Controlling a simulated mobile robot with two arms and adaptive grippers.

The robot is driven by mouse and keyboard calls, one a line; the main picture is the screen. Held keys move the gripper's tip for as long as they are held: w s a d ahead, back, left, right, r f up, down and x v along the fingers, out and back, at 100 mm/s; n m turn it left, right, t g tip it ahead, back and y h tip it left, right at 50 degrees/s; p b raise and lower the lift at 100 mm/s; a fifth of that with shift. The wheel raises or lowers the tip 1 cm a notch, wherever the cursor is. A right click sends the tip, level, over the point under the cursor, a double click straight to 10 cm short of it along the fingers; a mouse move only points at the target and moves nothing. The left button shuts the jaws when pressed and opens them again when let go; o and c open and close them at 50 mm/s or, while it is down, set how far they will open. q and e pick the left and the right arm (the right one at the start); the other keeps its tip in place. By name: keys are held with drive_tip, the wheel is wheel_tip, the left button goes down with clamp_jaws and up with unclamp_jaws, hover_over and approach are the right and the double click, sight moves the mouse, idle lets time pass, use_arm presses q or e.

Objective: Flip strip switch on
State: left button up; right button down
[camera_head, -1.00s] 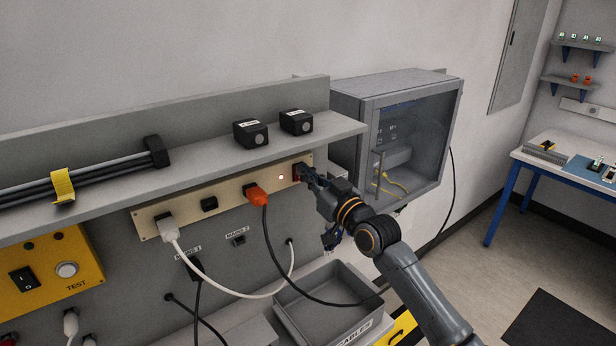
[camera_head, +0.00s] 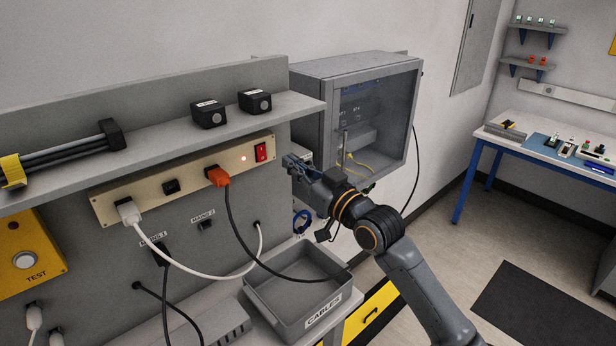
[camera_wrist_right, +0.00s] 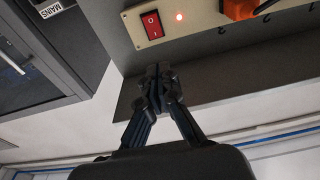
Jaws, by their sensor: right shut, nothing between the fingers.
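The red rocker switch (camera_head: 261,152) sits at the right end of the beige power strip (camera_head: 150,190). A small round lamp (camera_head: 243,159) beside it glows red. The switch, marked with a line and a circle, and the lit lamp also show in the right wrist view (camera_wrist_right: 151,25). My right gripper (camera_head: 289,160) is shut and empty, just to the right of the switch and apart from it. Its closed fingers (camera_wrist_right: 158,70) show below the switch in the wrist view. My left gripper is not in view.
An orange plug (camera_head: 217,176) and a white plug (camera_head: 128,211) are in the strip. A shelf (camera_head: 170,137) with two black boxes juts out above. A grey cabinet (camera_head: 300,85) stands behind my right gripper. A cable tray (camera_head: 270,300) lies below.

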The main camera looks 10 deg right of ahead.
drive_tip(key=s+d, duration=0.2)
drive_tip(key=s+b, duration=0.1)
drive_tip(key=shift+s+d+r, duration=0.35)
drive_tip(key=shift+d, duration=0.05)
